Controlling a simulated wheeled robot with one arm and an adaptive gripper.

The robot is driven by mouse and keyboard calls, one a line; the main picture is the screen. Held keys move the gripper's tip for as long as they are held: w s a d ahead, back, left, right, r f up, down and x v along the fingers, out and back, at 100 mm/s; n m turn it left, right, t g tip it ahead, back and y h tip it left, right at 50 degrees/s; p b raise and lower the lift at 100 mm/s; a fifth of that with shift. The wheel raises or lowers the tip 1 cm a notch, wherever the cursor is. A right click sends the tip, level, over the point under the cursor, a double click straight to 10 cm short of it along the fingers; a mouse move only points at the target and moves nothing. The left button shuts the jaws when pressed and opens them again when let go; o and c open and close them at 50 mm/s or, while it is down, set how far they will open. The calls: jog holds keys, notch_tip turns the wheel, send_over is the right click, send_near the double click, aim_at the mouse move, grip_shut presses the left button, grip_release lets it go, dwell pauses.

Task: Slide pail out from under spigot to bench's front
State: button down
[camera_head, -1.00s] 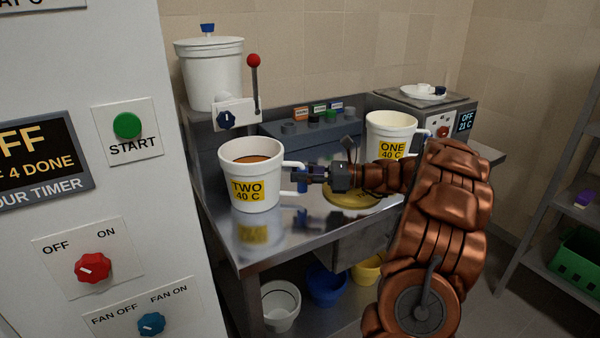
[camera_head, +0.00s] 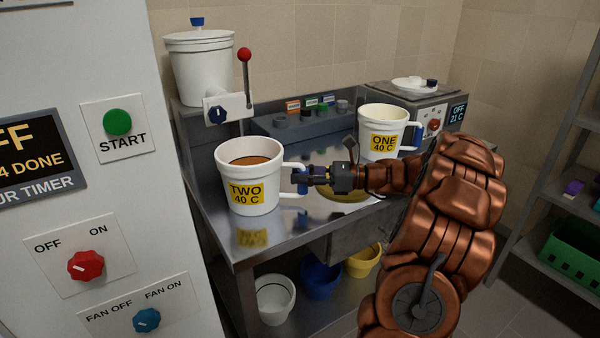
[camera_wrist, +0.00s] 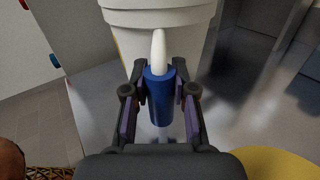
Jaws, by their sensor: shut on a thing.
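The white pail labelled TWO 40 C (camera_head: 232,172) stands upright on the steel bench (camera_head: 290,222), near its front left, with brown liquid inside. Its handle has a blue grip (camera_wrist: 158,95), seen in the wrist view. My gripper (camera_head: 308,178) is shut on this blue grip, with a finger on each side in the wrist view (camera_wrist: 160,100). The white lidded tank (camera_head: 203,70) stands behind the pail. I cannot make out the spigot's outlet.
A second pail, labelled ONE 40 C (camera_head: 382,120), stands farther right beyond a yellow disc (camera_head: 345,194). A grey block with small knobs (camera_head: 290,126) is at the back. Several buckets (camera_head: 275,297) sit below. A control cabinet (camera_head: 80,200) borders the left.

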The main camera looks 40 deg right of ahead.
jog(key=shift+s+a, duration=0.2)
jog(key=shift+s, duration=2)
jog(key=shift+r+p, duration=0.1)
jog(key=shift+p, duration=0.75)
jog(key=c, duration=0.9)
grip_release()
jog(key=shift+o, duration=0.2)
jog(key=v, duration=1.2)
jog(key=shift+s+d, duration=0.1)
